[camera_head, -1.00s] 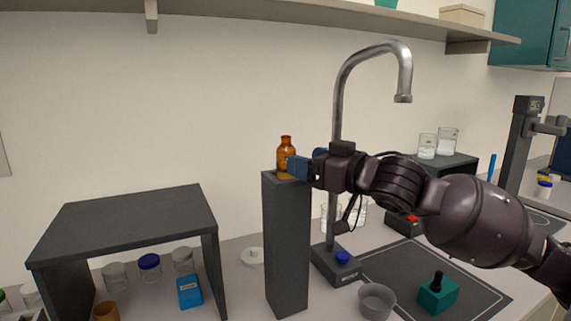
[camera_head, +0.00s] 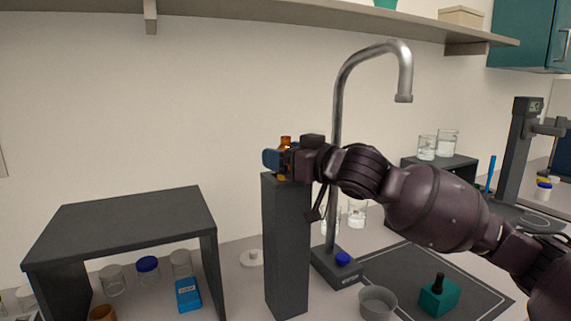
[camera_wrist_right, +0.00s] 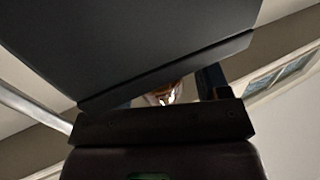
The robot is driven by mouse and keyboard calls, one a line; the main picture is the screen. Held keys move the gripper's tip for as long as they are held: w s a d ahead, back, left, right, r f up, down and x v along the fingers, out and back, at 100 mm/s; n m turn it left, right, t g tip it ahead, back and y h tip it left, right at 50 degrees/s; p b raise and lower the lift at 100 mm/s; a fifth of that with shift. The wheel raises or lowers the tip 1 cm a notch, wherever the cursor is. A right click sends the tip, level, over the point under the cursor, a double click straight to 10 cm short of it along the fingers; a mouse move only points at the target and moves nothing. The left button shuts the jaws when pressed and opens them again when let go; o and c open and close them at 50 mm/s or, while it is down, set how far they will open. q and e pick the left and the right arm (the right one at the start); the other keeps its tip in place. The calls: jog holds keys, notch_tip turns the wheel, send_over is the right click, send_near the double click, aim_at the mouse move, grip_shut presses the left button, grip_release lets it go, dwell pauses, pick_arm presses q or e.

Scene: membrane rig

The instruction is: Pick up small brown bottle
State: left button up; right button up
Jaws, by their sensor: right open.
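The small brown bottle (camera_head: 286,140) stands on top of the tall dark pedestal (camera_head: 287,245) in the head view. Only its neck and a little of its body show; my right gripper hides the rest. My right gripper (camera_head: 278,160) is at the bottle's height, with its blue fingers open and reaching to both sides of it. In the right wrist view the bottle (camera_wrist_right: 168,92) shows in a small gap between the open fingers (camera_wrist_right: 168,88), largely covered by the dark pedestal. I cannot tell whether a finger touches it. My left gripper is not in view.
A steel tap (camera_head: 338,110) rises just right of the pedestal, behind my right arm. A dark shelf stand (camera_head: 120,218) with jars and a blue box (camera_head: 188,294) is on the left. A grey bowl (camera_head: 377,301) and teal block (camera_head: 438,297) lie in front.

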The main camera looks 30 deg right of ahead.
jog(key=shift+c, duration=0.3)
jog(key=c, duration=1)
jog(key=shift+r, duration=0.1)
